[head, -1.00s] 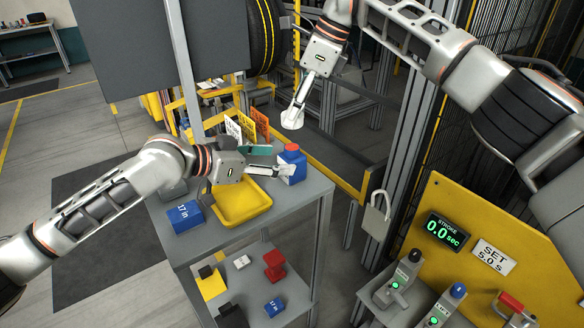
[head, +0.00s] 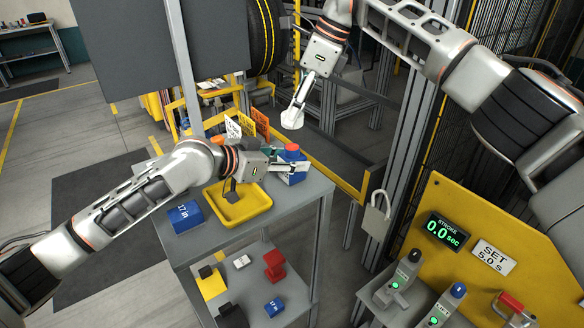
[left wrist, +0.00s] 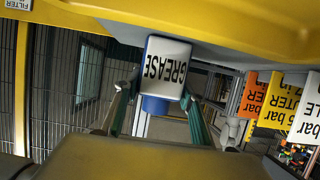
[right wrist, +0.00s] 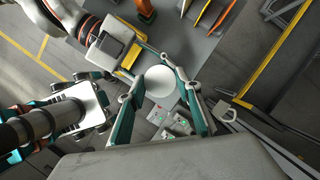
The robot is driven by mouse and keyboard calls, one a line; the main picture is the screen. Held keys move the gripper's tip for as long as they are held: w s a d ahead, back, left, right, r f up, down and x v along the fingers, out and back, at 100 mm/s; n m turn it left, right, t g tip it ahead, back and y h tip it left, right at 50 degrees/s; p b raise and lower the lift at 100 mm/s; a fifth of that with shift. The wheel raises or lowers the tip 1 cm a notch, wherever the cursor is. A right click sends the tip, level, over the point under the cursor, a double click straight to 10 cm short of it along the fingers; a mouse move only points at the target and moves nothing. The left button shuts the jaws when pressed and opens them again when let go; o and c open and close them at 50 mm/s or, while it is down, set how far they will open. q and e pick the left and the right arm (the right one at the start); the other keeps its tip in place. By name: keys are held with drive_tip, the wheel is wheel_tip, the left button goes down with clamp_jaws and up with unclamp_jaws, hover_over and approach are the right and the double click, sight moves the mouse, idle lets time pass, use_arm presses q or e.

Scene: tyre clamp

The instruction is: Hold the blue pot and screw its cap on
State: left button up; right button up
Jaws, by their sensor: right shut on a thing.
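In the left wrist view the pot (left wrist: 166,68) shows a white GREASE label and appears inverted. My left gripper (head: 297,167) is at the pot, with its open fingers on either side of it. Whether a finger touches the pot is hard to tell. My right gripper (head: 292,117) is above the pot, shut on a round white cap (right wrist: 160,82). The cap is held clear of the pot.
A yellow tray (head: 240,211) and a blue 17 in box (head: 184,217) share the tabletop. Upright cards (head: 247,127) stand at the back. A yellow control panel (head: 480,235) and a padlock (head: 377,220) are to the right.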

use_arm(q)
drive_tip(key=shift+c, duration=0.6)
use_arm(e)
hover_over(291, 147)
drive_tip(key=shift+s+d+f, duration=0.1)
drive_tip(key=shift+d+f, duration=0.1)
drive_tip(key=shift+f, duration=1.05)
drive_tip(key=shift+d+f, duration=0.2)
drive_tip(key=shift+f, duration=1.05)
drive_tip(key=shift+f, duration=0.9)
drive_tip(key=shift+f, duration=0.55)
use_arm(q)
clamp_jaws()
